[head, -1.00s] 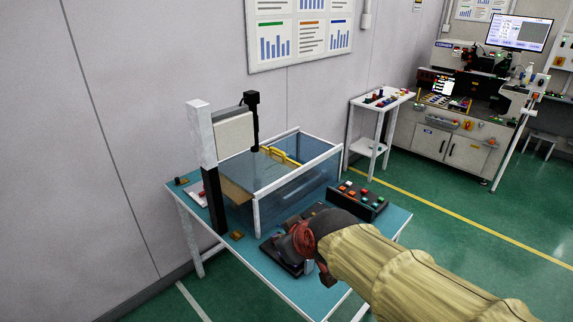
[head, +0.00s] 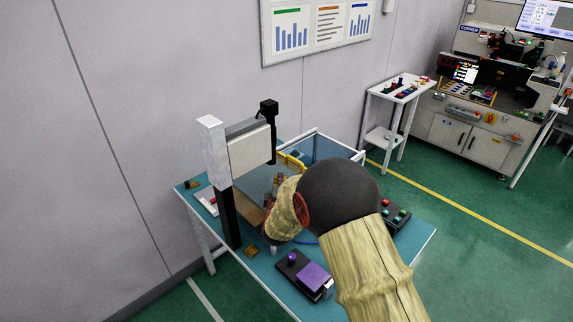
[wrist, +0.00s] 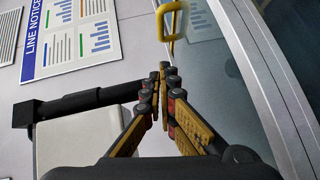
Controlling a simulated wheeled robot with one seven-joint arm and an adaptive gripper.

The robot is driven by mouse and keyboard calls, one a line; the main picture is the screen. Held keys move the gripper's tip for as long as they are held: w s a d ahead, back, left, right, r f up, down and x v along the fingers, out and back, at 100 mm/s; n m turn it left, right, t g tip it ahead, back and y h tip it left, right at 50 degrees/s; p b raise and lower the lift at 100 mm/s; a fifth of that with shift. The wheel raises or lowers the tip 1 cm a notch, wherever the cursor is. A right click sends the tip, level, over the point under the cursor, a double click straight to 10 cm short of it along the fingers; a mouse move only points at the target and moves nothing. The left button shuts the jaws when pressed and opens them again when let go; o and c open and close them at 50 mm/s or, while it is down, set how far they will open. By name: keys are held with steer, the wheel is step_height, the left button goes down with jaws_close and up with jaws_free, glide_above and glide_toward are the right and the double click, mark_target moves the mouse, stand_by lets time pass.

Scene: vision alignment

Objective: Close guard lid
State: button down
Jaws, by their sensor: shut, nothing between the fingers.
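The guard lid (head: 335,148) is a clear bluish panel box with a white frame, standing on the teal table; my arm hides much of it in the head view. Its yellow handle (head: 291,162) shows just beyond my gripper (head: 280,182). In the wrist view the yellow handle (wrist: 172,22) is at the top, ahead of my gripper's fingertips (wrist: 163,68) and apart from them in the picture. The lid's clear pane and pale frame edge (wrist: 262,65) run along the right. My gripper is shut with nothing in it. I cannot tell the lid's exact angle.
A white and black post (head: 220,175) with a pale box (head: 250,146) and black camera-like head (head: 269,106) stands close left of my gripper. A purple-topped device (head: 312,279) sits at the table front; a button panel (head: 396,215) is at right.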

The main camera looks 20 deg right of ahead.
steer(key=b, duration=0.2)
glide_toward(289, 156)
steer(key=shift+w+a+f, duration=0.1)
steer(key=shift+w+a, duration=1)
steer(key=shift+w, duration=0.1)
steer(key=shift+w+d+f, duration=0.1)
steer(key=shift+w+d, duration=0.1)
steer(key=shift+d, duration=0.4)
steer(key=shift+w+d+f, duration=0.1)
steer(key=shift+w+d, duration=0.15)
steer(key=shift+d, duration=0.3)
steer(key=shift+w+d+f, duration=0.1)
steer(key=shift+w+d, duration=0.15)
steer(key=shift+d, duration=0.3)
steer(key=shift+d, duration=0.2)
steer(key=w+d+b, duration=0.3)
steer(key=w+d, duration=0.2)
steer(key=d, duration=0.7)
steer(key=w+d+b, duration=0.3)
steer(key=w+d, duration=0.2)
steer(key=d, duration=0.8)
steer(key=shift+w+d+b, duration=0.25)
steer(key=shift+b, duration=0.1)
steer(key=shift+a, duration=0.1)
